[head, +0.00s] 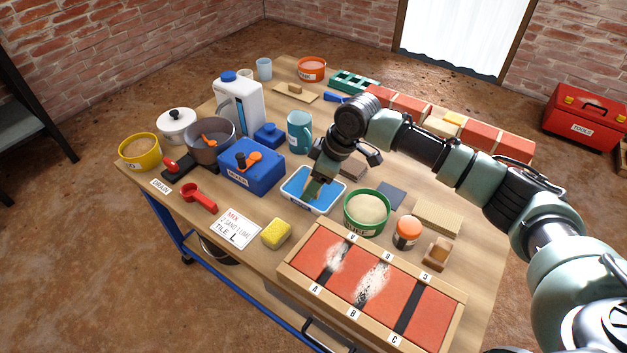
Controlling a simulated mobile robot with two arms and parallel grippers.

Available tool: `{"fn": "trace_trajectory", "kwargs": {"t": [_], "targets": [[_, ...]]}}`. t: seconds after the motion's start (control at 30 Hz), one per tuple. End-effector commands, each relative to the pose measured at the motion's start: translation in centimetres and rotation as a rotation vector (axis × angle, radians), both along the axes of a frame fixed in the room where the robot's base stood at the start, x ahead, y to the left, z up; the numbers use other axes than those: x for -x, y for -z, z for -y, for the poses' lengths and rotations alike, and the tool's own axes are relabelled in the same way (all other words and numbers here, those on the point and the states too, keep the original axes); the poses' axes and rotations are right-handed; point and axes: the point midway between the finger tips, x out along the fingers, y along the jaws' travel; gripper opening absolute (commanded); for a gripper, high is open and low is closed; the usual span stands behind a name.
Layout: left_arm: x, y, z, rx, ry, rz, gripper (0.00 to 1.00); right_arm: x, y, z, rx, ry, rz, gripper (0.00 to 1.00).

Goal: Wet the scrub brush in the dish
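The dish (325,208) is a shallow white tray with blue liquid in it, near the middle of the table. My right arm reaches in from the right, and its gripper (322,176) points down over the dish. It appears shut on the scrub brush (313,189), a small green and tan piece that is low inside the dish's outline. The fingers hide part of the brush, and I cannot tell how deep it sits in the liquid. My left gripper is not in view.
A blue box (262,177) stands left of the dish, a teal mug (299,140) behind it and a green tub (350,214) at its right. A yellow sponge (276,234) and a framed red tile panel (425,320) lie in front. Red bricks (490,137) line the back right.

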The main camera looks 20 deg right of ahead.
Motion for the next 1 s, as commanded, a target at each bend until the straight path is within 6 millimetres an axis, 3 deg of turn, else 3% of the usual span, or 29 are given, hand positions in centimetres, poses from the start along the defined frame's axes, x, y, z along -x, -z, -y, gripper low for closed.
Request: {"fn": "trace_trajectory", "kwargs": {"t": [0.03, 1.0], "targets": [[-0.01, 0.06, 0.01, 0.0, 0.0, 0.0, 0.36, 0.71, 0.48, -0.82, -0.009, -0.015, -0.019, 0.27], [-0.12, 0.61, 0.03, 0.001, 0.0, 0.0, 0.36, 0.72, 0.5, -0.81, -0.009, -0.015, -0.019, 0.27]]}}
